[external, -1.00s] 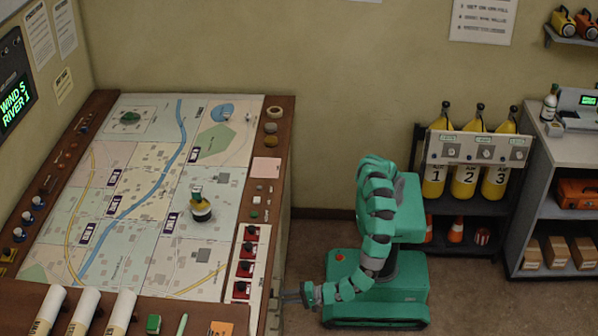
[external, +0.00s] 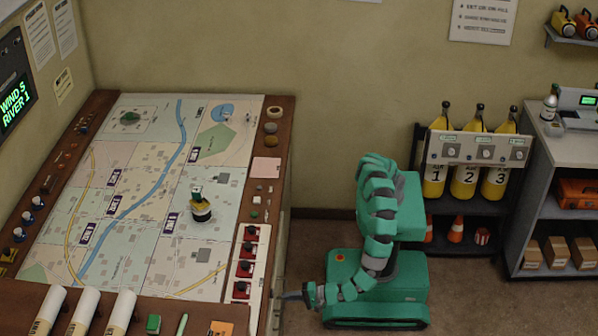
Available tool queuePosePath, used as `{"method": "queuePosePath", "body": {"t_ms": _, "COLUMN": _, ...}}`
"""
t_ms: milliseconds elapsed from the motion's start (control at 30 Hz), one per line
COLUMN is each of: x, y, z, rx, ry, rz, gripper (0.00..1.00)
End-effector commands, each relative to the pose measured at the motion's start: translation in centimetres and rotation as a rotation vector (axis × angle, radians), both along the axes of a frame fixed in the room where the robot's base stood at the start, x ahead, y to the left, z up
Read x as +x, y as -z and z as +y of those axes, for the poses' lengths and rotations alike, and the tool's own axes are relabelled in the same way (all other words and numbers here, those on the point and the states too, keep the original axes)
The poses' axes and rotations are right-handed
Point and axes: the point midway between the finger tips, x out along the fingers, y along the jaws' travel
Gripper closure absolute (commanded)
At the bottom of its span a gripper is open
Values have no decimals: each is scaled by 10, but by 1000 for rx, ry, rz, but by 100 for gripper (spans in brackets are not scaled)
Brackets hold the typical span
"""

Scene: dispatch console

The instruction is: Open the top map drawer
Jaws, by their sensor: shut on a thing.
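The map console (external: 279,190) stands at the left, and its right side, where my gripper reaches, is seen almost edge-on. My gripper (external: 289,297) is low against that side, below the row of red switches. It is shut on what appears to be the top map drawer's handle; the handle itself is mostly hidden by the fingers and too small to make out. The drawer front shows only as a thin strip, so I cannot tell clearly how far out it stands.
My tracked base stands on open floor (external: 470,290) right of the console. A rack with yellow cylinders (external: 466,180) and a grey shelf unit (external: 556,190) stand against the back wall at the right. Map tubes (external: 85,312) lie on the console's front edge.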

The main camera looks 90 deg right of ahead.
Motion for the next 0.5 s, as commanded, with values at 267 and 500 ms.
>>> {"method": "queuePosePath", "body": {"t_ms": 267, "x": -57, "y": -3, "z": 1, "rx": -2, "ry": -6, "rz": 9, "gripper": 100}}
{"method": "queuePosePath", "body": {"t_ms": 500, "x": -120, "y": -1, "z": 0, "rx": -2, "ry": -5, "rz": 11, "gripper": 100}}
